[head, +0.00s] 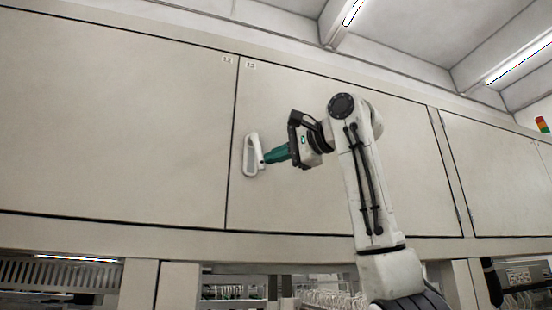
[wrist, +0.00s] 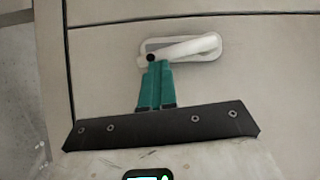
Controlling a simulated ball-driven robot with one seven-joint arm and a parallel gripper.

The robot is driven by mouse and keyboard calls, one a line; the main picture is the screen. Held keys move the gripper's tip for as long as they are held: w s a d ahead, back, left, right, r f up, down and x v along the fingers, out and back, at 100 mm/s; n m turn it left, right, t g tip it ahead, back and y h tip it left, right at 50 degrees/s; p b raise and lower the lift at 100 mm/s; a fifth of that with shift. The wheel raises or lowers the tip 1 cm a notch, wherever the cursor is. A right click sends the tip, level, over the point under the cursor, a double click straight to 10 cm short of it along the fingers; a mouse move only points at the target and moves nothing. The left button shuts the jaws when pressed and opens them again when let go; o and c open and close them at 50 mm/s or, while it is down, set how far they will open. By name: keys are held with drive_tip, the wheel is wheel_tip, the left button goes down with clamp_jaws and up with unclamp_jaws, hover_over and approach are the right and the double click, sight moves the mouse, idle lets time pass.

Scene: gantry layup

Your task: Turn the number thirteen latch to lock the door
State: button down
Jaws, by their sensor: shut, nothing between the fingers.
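The latch (head: 249,158) is a pale oval handle with a grey recess, near the left edge of a cream door (head: 300,210). A small number tag (head: 250,65) sits at that door's top left corner; I cannot read it surely. My gripper (head: 266,160) has teal fingers, shut and empty, with the tips right at the latch's right side. In the wrist view the fingertips (wrist: 155,66) are at the latch lever's (wrist: 190,46) left end, beside a dark round spot. The lever lies slightly slanted across its recess. I cannot tell whether the tips touch it.
Another cream door (head: 120,120) with its own tag (head: 228,60) lies left of the seam. A further panel (head: 500,175) is to the right. Open shelving with racks (head: 60,273) is below. Ceiling lamps (head: 520,63) and a signal light (head: 542,125) are above right.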

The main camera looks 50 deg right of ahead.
drive_tip(key=shift+w+a+f+m+t+b, duration=0.3)
drive_tip(key=shift+w+a+f+m+b, duration=0.2)
drive_tip(key=shift+m+b, duration=0.1)
idle(0.4)
